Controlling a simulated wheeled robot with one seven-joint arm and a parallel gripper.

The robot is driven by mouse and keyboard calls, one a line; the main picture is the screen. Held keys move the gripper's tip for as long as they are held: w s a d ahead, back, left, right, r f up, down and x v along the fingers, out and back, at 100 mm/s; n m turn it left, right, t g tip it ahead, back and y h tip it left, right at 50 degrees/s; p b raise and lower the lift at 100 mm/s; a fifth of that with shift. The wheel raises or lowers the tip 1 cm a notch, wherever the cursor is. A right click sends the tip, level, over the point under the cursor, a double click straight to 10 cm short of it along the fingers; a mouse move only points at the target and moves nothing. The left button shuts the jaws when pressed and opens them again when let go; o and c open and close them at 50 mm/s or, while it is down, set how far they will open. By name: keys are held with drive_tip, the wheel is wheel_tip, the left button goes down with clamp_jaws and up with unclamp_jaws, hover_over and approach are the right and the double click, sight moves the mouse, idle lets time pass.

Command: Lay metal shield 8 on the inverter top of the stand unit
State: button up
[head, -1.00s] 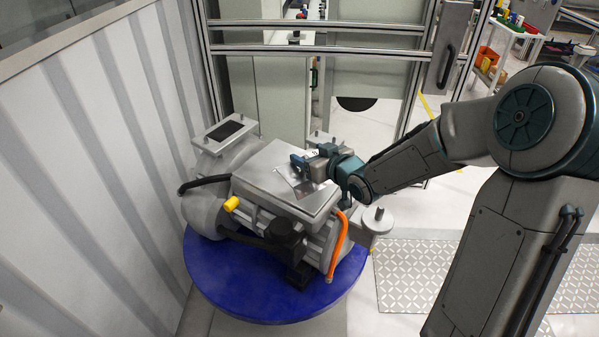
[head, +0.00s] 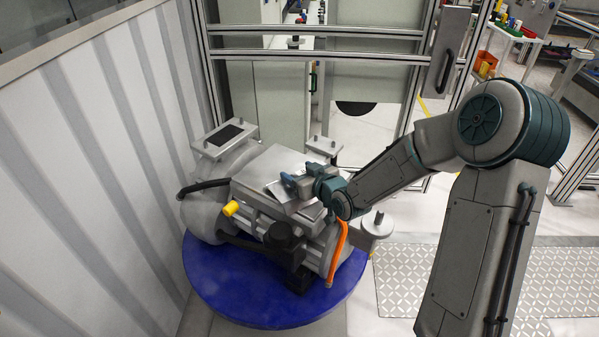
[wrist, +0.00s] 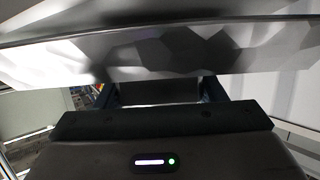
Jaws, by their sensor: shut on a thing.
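The drive unit (head: 215,212) sits on a round blue stand (head: 235,300). Its inverter top (head: 268,163) is a flat, light grey metal surface, partly hidden by my gripper. My gripper (head: 290,184) is over the right front part of the inverter top, shut on the thin metal shield (head: 279,192). The shield looks tilted in the head view, and much of it is hidden by my gripper. In the wrist view the shield (wrist: 170,52) spans the picture as a shiny sheet above the gripper body. I cannot tell whether the shield touches the inverter top.
An orange cable (head: 337,255) and a yellow plug (head: 231,208) stick out from the unit. A ribbed white wall (head: 90,170) is close on the left. A metal frame (head: 320,52) stands behind. Open floor lies to the right.

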drive_tip(key=shift+f, duration=0.15)
drive_tip(key=o, duration=1.1)
drive_tip(key=shift+o, duration=0.2)
